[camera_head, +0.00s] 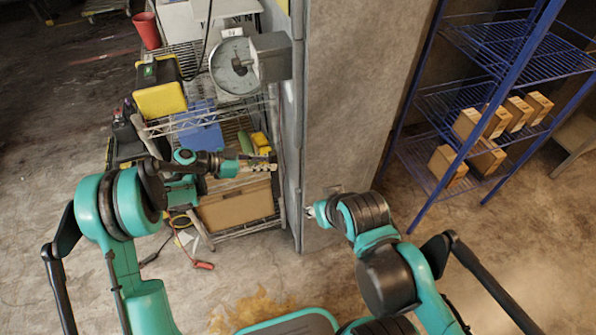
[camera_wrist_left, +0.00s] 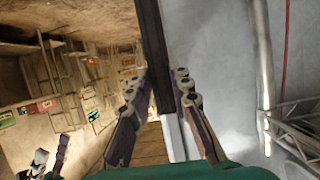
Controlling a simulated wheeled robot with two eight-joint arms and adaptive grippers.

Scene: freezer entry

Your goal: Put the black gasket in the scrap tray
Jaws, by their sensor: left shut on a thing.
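The black gasket (camera_wrist_left: 154,40) shows in the left wrist view as a dark straight strip, running down from the top edge to between my left fingers. My left gripper (camera_wrist_left: 164,80) is shut on it; the fingers stand on either side of the strip. In the head view my left gripper (camera_head: 266,163) is beside the edge of the grey wall, in front of the wire shelf, and the gasket is hard to make out there. My right gripper (camera_head: 311,211) is low in front of the wall, its fingers too small to read. I cannot identify the scrap tray.
A wire shelf (camera_head: 160,131) holds a blue bin (camera_head: 200,138), a yellow-black case (camera_head: 160,98), a dial scale (camera_head: 233,66) and a cardboard box (camera_head: 237,207). Tools lie on the floor beside it. A blue rack (camera_head: 455,103) with several boxes stands right of the grey wall (camera_head: 355,90).

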